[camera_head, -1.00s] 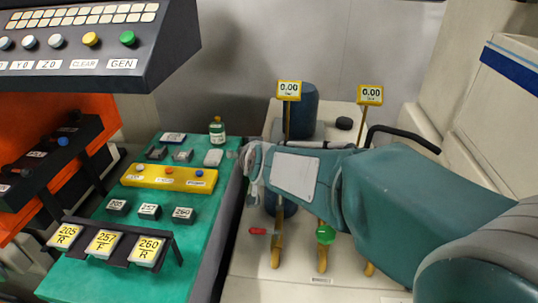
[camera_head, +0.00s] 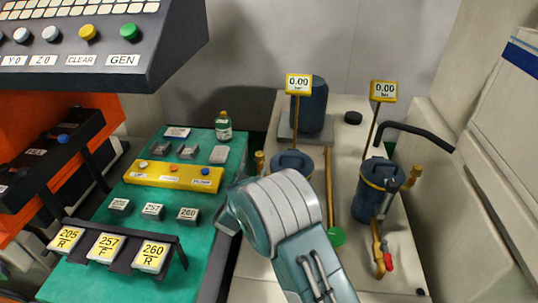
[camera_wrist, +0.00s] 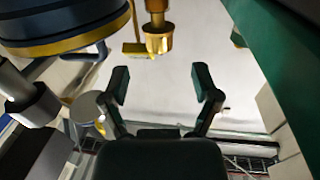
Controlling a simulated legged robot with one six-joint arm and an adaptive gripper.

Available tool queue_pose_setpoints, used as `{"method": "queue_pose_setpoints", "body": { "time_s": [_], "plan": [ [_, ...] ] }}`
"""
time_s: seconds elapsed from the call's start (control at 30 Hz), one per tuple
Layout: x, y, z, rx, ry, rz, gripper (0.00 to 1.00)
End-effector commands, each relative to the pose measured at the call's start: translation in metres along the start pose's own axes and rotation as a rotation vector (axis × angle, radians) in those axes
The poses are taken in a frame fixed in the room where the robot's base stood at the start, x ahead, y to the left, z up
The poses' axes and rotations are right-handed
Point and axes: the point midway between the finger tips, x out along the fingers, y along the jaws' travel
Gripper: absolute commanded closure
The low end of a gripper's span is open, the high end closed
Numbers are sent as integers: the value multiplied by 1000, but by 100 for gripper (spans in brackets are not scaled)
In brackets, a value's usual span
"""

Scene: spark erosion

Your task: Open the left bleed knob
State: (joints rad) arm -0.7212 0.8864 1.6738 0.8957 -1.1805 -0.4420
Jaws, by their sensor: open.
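The left blue canister (camera_head: 291,160) stands on the pale cabinet top, its lower part hidden behind my arm. A small brass fitting (camera_head: 260,160) sits at its left side; it looks like the left bleed knob. In the wrist view, a brass knob (camera_wrist: 157,38) hangs at top centre, beside a blue canister with a brass ring (camera_wrist: 70,25). My gripper (camera_wrist: 161,84) is open and empty. Its two dark fingers are below the knob in that picture, apart from it. In the head view my arm covers the fingers.
A right blue canister (camera_head: 372,195) has brass pipes and a red handle (camera_head: 389,262). Two yellow gauges (camera_head: 299,84) (camera_head: 384,91) read 0.00. A green handle (camera_head: 337,237) is close to my arm. A green bench (camera_head: 200,260) with labelled parts stands left.

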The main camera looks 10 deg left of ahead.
Motion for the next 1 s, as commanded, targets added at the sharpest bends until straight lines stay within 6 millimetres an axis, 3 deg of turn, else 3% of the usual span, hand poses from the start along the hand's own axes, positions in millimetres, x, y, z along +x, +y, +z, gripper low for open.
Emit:
{"method": "queue_pose_setpoints", "body": {
  "time_s": [0.5,0.87,1.0],
  "plan": [
    [68,0,0,0,2,1,21],
    [74,0,-1,0,1,-1,21],
    [74,0,-1,0,1,-1,83]
  ]
}}
